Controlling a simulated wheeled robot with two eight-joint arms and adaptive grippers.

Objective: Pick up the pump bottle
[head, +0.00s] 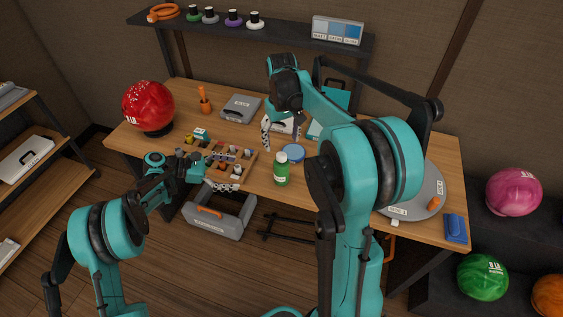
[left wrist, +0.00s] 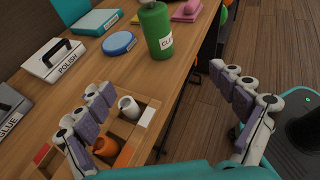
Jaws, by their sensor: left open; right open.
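A green bottle (head: 282,172) with a pale top stands upright near the front edge of the table; I cannot make out a pump on it. It also shows in the left wrist view (left wrist: 157,30), with a white label and its top cut off. My left gripper (head: 237,170) is open, to the left of the bottle and over the front of the wooden organizer. In the left wrist view its spread fingers (left wrist: 160,80) have the bottle beyond them, apart from it. My right gripper (head: 281,138) is open and empty, above the table behind the bottle.
The wooden organizer (head: 243,171) holds several small items. A blue disc (head: 293,152) lies behind the bottle, near a white polish case (left wrist: 54,60). A red ball (head: 148,105) sits at the left, a grey turntable (head: 432,186) at the right. A grey toolbox (head: 222,218) is below the table.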

